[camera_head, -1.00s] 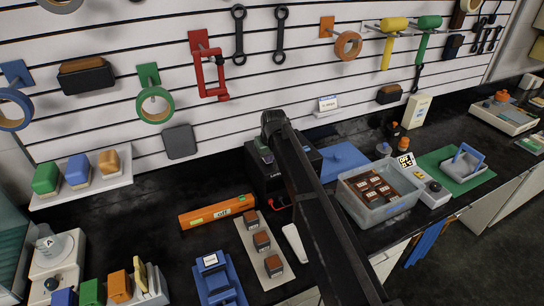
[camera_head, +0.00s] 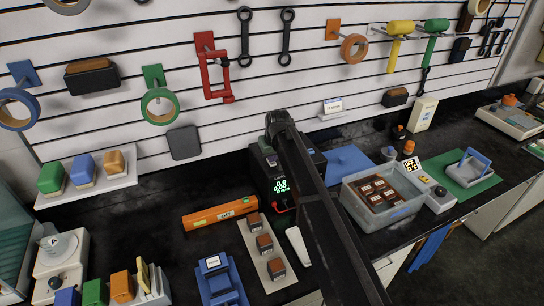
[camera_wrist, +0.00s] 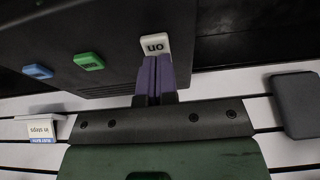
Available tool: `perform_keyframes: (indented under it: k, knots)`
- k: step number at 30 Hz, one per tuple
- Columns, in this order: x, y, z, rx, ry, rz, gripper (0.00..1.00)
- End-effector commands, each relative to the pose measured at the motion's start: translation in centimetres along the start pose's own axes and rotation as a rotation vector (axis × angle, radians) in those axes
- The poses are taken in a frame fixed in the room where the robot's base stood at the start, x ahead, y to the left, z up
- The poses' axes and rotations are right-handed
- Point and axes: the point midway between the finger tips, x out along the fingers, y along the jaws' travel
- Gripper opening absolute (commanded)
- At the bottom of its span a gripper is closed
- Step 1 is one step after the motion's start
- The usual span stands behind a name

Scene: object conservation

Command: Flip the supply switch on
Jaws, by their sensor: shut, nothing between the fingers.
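The supply is a black box (camera_head: 262,172) standing against the slatted wall, with a green-lit display (camera_head: 281,186) on its front. In the wrist view, its dark body (camera_wrist: 115,48) appears upside down. A white switch marked "on" (camera_wrist: 154,43) sits at its edge, beside a green block (camera_wrist: 89,62) and a blue block (camera_wrist: 38,71). My gripper (camera_wrist: 153,62) is shut and empty, its purple fingertips at the white switch, seemingly touching it. In the head view, my arm covers part of the box and hides the fingertips.
A grey bin (camera_head: 352,188) of brown blocks stands to the right of the box. An orange bar (camera_head: 219,212) and a strip with brown blocks (camera_head: 257,235) lie in front. A blue clamp-like stand (camera_head: 218,278) is nearer. Tools hang on the wall above.

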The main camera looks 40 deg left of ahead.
Motion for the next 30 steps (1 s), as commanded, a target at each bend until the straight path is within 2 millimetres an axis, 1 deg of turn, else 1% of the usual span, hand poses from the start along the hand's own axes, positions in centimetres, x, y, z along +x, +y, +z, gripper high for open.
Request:
perform_keyframes:
  k: [2,5,8,11,18,21,25,30]
  knots:
    - [-0.2,0.0,0.0,0.000,0.000,0.000,0.00]
    - [-1.1,0.1,-0.2,0.001,0.000,0.000,0.00]
    - [-2.7,0.3,-0.5,0.003,0.000,0.001,0.00]
    - [-5.0,0.6,-0.8,0.006,0.000,0.002,0.00]
    - [-11.0,0.6,0.4,0.007,0.000,0.002,0.00]
    - [-12.9,0.6,0.9,0.007,0.000,0.002,0.00]
    - [-14.0,0.6,1.2,0.007,0.000,0.002,0.00]
    - [-13.8,0.6,1.4,0.007,0.000,0.002,0.00]
